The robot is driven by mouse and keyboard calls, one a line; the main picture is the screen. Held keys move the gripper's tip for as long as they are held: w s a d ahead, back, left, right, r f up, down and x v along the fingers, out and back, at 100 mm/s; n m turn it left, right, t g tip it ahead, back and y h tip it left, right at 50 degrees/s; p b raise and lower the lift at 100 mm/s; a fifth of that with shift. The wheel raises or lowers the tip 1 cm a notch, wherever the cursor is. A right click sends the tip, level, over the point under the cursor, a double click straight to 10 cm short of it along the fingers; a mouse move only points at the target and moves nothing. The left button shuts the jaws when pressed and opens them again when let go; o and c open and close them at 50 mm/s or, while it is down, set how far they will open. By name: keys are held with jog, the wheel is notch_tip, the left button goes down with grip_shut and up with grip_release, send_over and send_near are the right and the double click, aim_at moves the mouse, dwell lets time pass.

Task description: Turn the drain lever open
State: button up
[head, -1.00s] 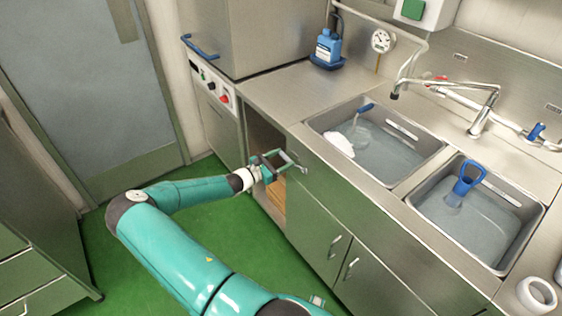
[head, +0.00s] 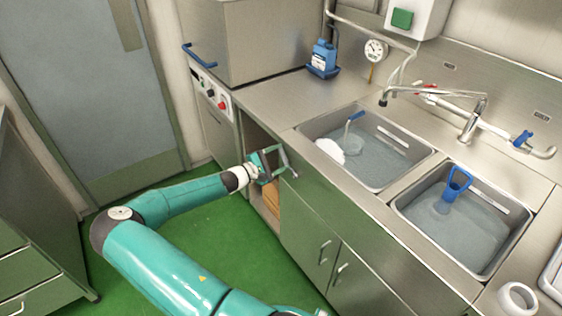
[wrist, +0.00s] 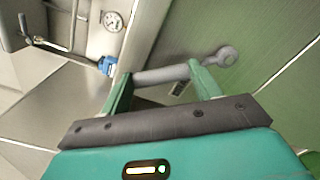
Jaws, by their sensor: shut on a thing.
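The drain lever is a grey metal bar with a ringed end. In the head view the lever (head: 290,163) sits at the front of the steel counter, by the open bay left of the cabinet doors, and slants steeply downward to the right. In the wrist view the lever (wrist: 163,75) runs across between the fingers, with its ringed end (wrist: 226,56) past the right finger. My gripper (head: 279,162) is shut on the lever; its green fingers show in the wrist view (wrist: 163,87). The valve behind the lever is hidden.
Two sinks hold water: the left sink (head: 375,163) has a white heap, and the right sink (head: 470,225) has a blue-handled tool. Cabinet doors (head: 332,262) stand below. A blue bottle (head: 323,55) and gauge (head: 376,48) are behind. Green floor (head: 215,225) is clear left of the counter.

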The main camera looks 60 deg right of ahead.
aim_at(284, 161)
jog(key=s+m, duration=0.1)
jog(key=m, duration=0.1)
jog(key=s+a+r+m, duration=0.1)
jog(key=s+m, duration=0.1)
jog(key=shift+a+r, duration=0.15)
jog(key=shift+a, duration=0.05)
jog(key=shift+s+a+r+m, duration=0.1)
jog(key=shift+s+a+m, duration=0.3)
jog(key=shift+m, duration=0.5)
jog(key=shift+s+a+m, duration=0.15)
jog(key=shift+s+m, duration=0.3)
jog(key=shift+m, duration=0.45)
jog(key=o, duration=1.4)
jog(key=shift+s, duration=0.1)
jog(key=v, duration=1.3)
jog(key=shift+a, duration=0.35)
